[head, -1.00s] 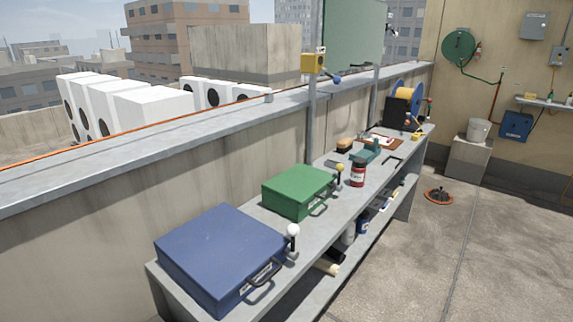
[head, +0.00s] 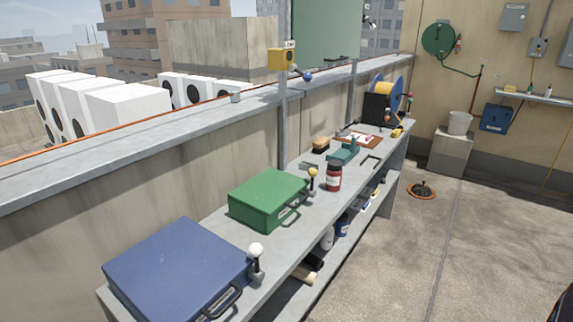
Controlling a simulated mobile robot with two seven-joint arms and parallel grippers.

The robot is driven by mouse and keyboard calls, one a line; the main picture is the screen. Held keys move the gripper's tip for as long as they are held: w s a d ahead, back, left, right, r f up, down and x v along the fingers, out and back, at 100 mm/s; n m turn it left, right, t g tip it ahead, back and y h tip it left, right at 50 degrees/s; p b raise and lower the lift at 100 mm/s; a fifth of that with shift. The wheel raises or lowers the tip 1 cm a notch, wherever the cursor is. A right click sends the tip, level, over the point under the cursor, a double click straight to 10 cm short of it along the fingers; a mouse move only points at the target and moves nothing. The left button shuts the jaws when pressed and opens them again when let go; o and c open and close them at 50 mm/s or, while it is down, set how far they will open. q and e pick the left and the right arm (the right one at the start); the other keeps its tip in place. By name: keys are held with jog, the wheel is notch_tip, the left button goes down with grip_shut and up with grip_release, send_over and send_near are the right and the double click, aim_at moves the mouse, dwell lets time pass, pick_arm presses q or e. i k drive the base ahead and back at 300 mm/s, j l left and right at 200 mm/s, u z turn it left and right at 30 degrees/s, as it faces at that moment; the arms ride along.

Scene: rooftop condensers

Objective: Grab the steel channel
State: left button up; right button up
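I cannot make out the steel channel for certain. A thin dark-edged piece (head: 372,162) lies farther along the bench top, also unclear. Neither of my grippers shows in the head view.
A blue case (head: 175,265) and a green case (head: 268,197) stand on the bench's near part. Open floor (head: 400,250) lies right of the bench.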

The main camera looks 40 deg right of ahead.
aim_at(306, 166)
jog(key=l+u, duration=0.35)
jog(key=l, duration=0.5)
jog(key=l+u, duration=0.35)
jog(key=l, duration=1.1)
jog(key=k+l+u, duration=0.1)
jog(key=l, duration=0.4)
jog(key=k+l, duration=0.15)
jog(key=l, duration=0.4)
jog(key=l+u, duration=0.1)
jog(key=l, duration=0.4)
jog(key=k+l, duration=0.2)
jog(key=l, duration=0.35)
